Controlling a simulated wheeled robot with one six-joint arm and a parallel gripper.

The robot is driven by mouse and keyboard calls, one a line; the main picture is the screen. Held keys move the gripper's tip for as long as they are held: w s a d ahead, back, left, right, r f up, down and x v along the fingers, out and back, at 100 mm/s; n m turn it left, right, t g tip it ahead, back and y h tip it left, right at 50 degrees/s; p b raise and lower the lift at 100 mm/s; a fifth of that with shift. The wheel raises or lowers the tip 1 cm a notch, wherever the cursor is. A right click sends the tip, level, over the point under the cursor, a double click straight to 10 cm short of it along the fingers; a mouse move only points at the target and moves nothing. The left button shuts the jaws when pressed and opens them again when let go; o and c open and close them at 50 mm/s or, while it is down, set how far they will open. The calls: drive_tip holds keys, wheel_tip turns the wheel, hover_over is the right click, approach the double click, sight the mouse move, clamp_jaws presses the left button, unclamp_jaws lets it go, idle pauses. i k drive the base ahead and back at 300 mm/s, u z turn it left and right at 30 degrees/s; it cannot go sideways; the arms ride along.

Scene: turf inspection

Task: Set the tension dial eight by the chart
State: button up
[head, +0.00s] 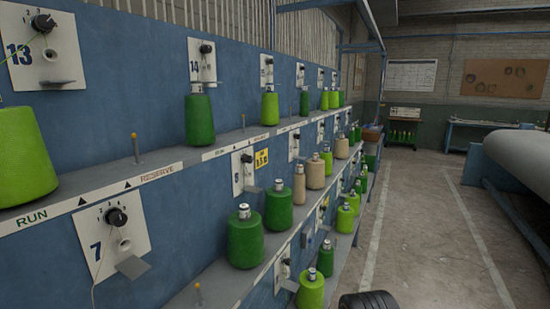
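Tension dial eight is most likely the black knob (247,158) on the white plate (238,172) in the middle row, to the right of the plate numbered 7 (118,243). The number on it is small and hard to read, and the knob's setting cannot be read. A yellow tag (262,160) with dark marks is fixed beside this plate; its text is not clear. A white chart (412,75) hangs on the back wall, too far off to read.
Green and beige cones stand on the blue rack's shelves, with dark green cones (245,238) (278,206) in front of and below the dial. Small shelf brackets jut from the plates. The aisle floor (420,220) is open to the right, beside a large grey roll (520,160).

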sight(249, 159)
drive_tip(key=z, duration=0.15)
drive_tip(key=i, duration=1.15)
drive_tip(key=u, duration=0.8)
